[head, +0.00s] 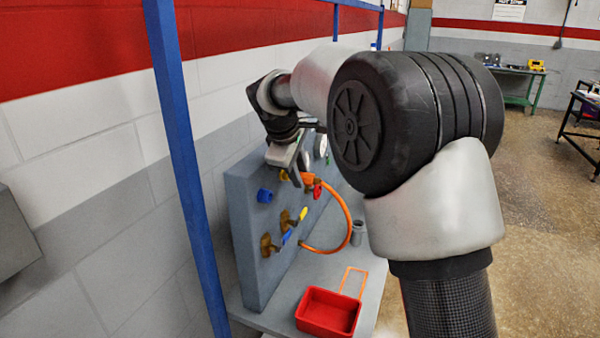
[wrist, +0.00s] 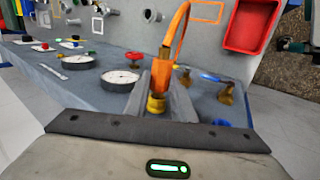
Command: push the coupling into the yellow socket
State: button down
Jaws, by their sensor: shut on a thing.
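My gripper (head: 297,164) is shut on the orange coupling (head: 307,179) at the hose's upper end, close to the grey panel. In the wrist view the coupling (wrist: 161,75) sits between the two grey fingers (wrist: 161,97). A yellow ring-like piece, which looks like the yellow socket (wrist: 157,104), lies directly in line with the coupling's end. A bit of yellow (head: 284,175) also shows beside the fingers in the head view. The coupling's front end is partly hidden, so I cannot tell how deep it sits in the socket.
The orange hose (head: 347,226) loops down along the panel (head: 242,240). A blue fitting (head: 265,195), brass valves (head: 268,245) with yellow and blue handles, a red knob (head: 317,190) and gauges (wrist: 120,79) are close by. A red tray (head: 328,312) is on the bench below. A blue post (head: 190,170) stands left.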

jog(key=shift+w+a+p, duration=0.25)
jog(key=shift+a+p, duration=0.2)
jog(key=shift+a, duration=0.3)
dwell(0.7)
jog(key=c, duration=1.4)
grip_release()
jog(key=v, duration=1.7)
jog(key=shift+r, duration=0.25)
jog(key=shift+s, duration=0.1)
